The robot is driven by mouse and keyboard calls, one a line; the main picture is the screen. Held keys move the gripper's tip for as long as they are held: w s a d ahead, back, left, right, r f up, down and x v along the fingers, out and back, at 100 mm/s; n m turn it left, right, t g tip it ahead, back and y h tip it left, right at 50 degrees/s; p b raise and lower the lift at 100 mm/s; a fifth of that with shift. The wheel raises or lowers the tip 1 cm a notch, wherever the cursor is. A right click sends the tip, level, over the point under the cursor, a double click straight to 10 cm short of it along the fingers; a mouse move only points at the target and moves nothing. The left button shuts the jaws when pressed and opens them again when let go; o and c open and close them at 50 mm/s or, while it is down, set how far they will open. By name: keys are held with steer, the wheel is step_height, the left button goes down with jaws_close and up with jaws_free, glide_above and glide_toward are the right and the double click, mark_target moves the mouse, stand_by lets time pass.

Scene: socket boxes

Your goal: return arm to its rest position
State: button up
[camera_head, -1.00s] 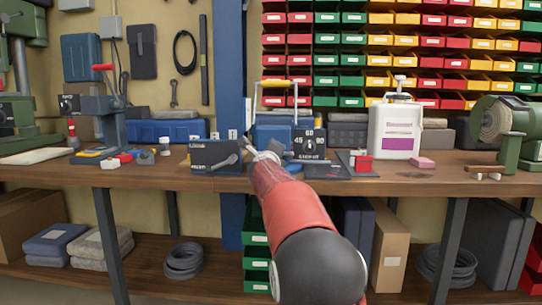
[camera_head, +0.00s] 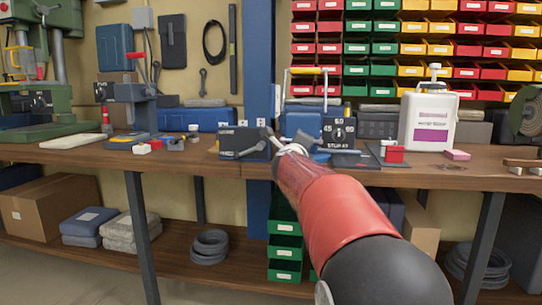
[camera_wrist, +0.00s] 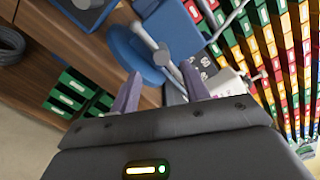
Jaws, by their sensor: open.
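My red arm (camera_head: 345,215) reaches from the lower right of the head view up to the bench edge, and my gripper is mostly hidden behind its end. In the wrist view my gripper (camera_wrist: 160,88) is open, its two fingers apart. A blue round part with a grey lever (camera_wrist: 152,45) shows beyond the fingers; I cannot tell whether they touch it. In the head view a dark blue box with a lever (camera_head: 240,142) stands left of the arm's end. A black dial box (camera_head: 338,133) stands just right of it, with a blue unit (camera_head: 302,124) beside it.
The wooden bench (camera_head: 480,178) carries a white bottle (camera_head: 428,122), a small red box (camera_head: 394,154) and a pink block (camera_head: 456,155). A green machine (camera_head: 30,110) stands far left. Green drawers (camera_head: 285,254) and a cardboard box (camera_head: 48,212) are below. Floor shows in front.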

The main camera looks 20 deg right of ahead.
steer(key=s+a+f+n+g+y+p, duration=0.1)
steer(key=s+a+f+n+y, duration=0.3)
steer(key=s+a+n, duration=0.45)
steer(key=s+a+f+n+g+y+p, duration=0.1)
steer(key=s+a+f+n+y+p, duration=0.1)
steer(key=s+a+n+y, duration=0.65)
steer(key=s+a+f+n+g+h, duration=0.1)
steer(key=s+f+n+g, duration=0.3)
steer(key=s, duration=0.7)
steer(key=s+a+f+n+g+h+p, duration=0.1)
steer(key=s+a+f+n+g+h, duration=0.1)
steer(key=s+f+n, duration=0.6)
step_height(320, 180, down, 5)
steer(key=s+g, duration=0.1)
steer(key=s, duration=0.1)
steer(key=shift+s+r+n+g, duration=0.15)
steer(key=shift+s+n+g, duration=0.25)
